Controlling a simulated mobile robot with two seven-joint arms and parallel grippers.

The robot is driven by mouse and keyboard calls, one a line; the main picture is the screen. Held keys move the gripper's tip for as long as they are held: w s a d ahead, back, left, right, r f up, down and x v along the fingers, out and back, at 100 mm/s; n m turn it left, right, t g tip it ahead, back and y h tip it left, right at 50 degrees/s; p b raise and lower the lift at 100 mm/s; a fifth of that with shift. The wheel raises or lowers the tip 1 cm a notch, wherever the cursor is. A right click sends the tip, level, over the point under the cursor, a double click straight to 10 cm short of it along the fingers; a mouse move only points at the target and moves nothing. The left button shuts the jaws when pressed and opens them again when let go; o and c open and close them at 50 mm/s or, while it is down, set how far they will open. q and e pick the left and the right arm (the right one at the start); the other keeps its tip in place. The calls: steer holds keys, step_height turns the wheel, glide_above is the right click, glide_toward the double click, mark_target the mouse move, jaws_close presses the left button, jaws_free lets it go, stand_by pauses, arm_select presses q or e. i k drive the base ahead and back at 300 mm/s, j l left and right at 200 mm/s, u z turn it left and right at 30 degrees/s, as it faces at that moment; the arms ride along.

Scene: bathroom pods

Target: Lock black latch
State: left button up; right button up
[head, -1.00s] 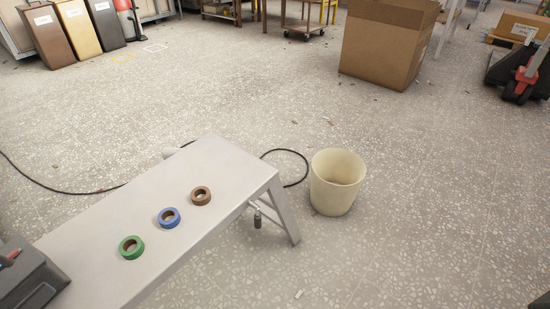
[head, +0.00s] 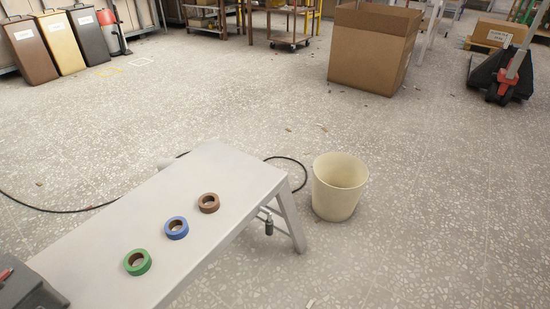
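I see no black latch that I can make out in the head view. Neither of my grippers is in view. A grey bench (head: 190,195) stands at the lower left. On it lie a green tape roll (head: 137,262), a blue tape roll (head: 176,228) and a brown tape roll (head: 209,203) in a slanting row. A dark grey case or tool (head: 28,292) with a bit of red is cut off at the bottom left corner; I cannot tell what it is.
A cream bin (head: 338,188) stands on the floor right of the bench. A black cable (head: 60,210) runs behind the bench. A large cardboard box (head: 372,50) and a pallet jack (head: 502,75) stand further back. Open speckled floor lies between and to the right.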

mark_target(269, 225)
steer(key=i+l+u, duration=0.35)
steer(key=l+u, duration=0.1)
steer(key=u, duration=1.5)
steer(key=k+l+z, duration=0.1)
steer(key=z, duration=0.3)
steer(key=l+z, duration=0.5)
steer(key=z, duration=0.25)
steer(key=k+j+z, duration=0.1)
steer(key=j+z, duration=0.4)
steer(key=i+l+u, duration=0.3)
steer(key=l+u, duration=0.25)
steer(key=k+j+u, duration=0.1)
steer(key=u, duration=1.4)
